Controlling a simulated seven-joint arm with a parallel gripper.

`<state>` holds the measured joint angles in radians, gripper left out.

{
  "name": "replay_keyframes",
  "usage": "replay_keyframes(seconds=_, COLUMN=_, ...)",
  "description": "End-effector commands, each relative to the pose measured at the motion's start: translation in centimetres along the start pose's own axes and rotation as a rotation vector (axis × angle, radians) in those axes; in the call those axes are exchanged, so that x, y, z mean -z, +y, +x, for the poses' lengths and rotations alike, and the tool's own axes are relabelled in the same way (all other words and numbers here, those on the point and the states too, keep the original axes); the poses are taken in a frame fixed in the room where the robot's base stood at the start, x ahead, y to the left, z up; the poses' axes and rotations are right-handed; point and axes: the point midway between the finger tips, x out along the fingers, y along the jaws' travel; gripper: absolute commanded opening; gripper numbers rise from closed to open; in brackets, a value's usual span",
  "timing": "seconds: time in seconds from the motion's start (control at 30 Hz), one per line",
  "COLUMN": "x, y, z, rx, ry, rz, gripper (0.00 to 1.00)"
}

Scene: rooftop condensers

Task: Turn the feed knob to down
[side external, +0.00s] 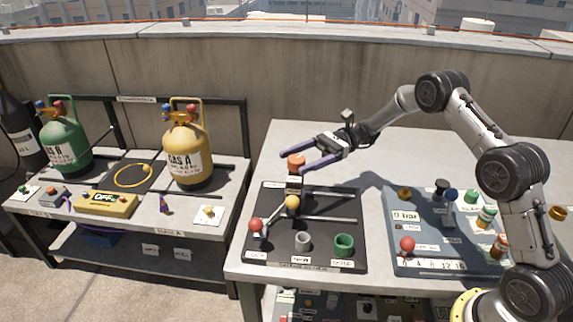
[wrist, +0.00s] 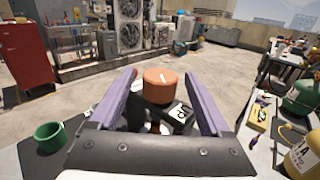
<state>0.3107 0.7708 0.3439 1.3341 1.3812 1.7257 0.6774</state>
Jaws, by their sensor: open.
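The feed knob appears to be the orange round knob (side external: 296,162) at the back of the black board on the bench. In the wrist view the orange knob (wrist: 159,88) has a short white mark on top. A white label (wrist: 181,113) sits by its base; I cannot read it surely. My gripper (side external: 292,160) has purple fingers and is open around the knob's position. In the wrist view my gripper (wrist: 160,74) has one finger on each side of the knob, with a visible gap at both sides. It holds nothing.
The black board (side external: 275,225) carries a red-balled lever (side external: 255,225), a yellow ball (side external: 292,203), a grey cup (side external: 302,241) and a green cup (side external: 344,244). A blue-grey panel (side external: 425,262) with small parts lies right. Gas cylinders (side external: 187,145) stand on the left bench.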

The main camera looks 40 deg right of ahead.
Motion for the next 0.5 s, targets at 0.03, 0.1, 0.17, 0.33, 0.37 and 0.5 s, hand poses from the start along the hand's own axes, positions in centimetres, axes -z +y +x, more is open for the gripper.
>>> replay_keyframes(seconds=0.03, x=0.0, y=0.1, z=1.0, rx=-0.003, ry=0.000, rz=0.001, gripper=0.81)
replay_keyframes(seconds=0.1, x=0.0, y=0.1, z=1.9, rx=-0.002, ry=-0.001, rz=0.001, gripper=0.81)
replay_keyframes(seconds=0.17, x=0.0, y=0.0, z=2.6, rx=-0.002, ry=0.000, rz=0.001, gripper=0.81)
replay_keyframes(seconds=0.33, x=0.0, y=0.0, z=3.7, rx=0.000, ry=-0.001, rz=0.001, gripper=0.81)
replay_keyframes(seconds=0.37, x=0.0, y=0.0, z=3.8, rx=0.000, ry=-0.001, rz=0.001, gripper=0.81)
replay_keyframes(seconds=0.5, x=0.0, y=0.0, z=3.9, rx=0.000, ry=0.000, rz=0.001, gripper=0.81)
